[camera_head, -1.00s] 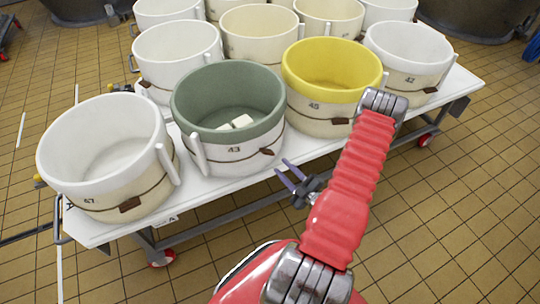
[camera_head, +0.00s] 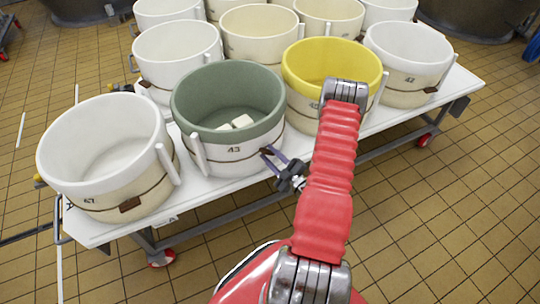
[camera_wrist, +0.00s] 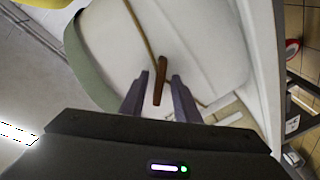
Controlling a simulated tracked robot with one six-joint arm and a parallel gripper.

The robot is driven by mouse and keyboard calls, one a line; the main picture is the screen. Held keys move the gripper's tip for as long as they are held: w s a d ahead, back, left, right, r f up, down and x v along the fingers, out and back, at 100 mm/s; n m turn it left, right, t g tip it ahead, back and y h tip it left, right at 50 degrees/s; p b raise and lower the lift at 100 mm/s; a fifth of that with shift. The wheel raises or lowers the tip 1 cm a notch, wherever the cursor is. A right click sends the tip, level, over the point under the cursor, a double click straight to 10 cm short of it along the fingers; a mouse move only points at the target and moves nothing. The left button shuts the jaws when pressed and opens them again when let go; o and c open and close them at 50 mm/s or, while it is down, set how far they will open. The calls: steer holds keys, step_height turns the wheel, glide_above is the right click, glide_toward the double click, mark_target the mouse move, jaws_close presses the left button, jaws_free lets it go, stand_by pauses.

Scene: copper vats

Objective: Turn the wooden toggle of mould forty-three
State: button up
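Mould forty-three (camera_head: 228,118) is the pot with the green-grey rim at the front of the cart. White pieces lie inside it. Its wooden toggle (camera_wrist: 160,80) sits on a cord around the pale outer wall. My gripper (camera_head: 271,157) is at the right of the mould's front wall, by the toggle. In the wrist view my gripper (camera_wrist: 160,82) is open, with one purple finger on each side of the brown toggle. Gaps show between the toggle and both fingers. The toggle stands nearly upright in that view, slightly tilted.
The yellow mould forty-five (camera_head: 330,68) stands close on the right, partly behind my arm. The white mould forty-seven (camera_head: 105,150) stands on the left. More moulds fill the white cart (camera_head: 190,197) behind. The tiled floor (camera_head: 430,230) at right is clear.

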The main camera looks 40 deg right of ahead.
steer(key=shift+c, duration=0.2)
jaws_close()
steer(key=shift+m, duration=0.4)
steer(key=m, duration=0.8)
steer(key=shift+f, duration=0.1)
stand_by(0.3)
stand_by(0.5)
steer(key=shift+o, duration=0.2)
jaws_free()
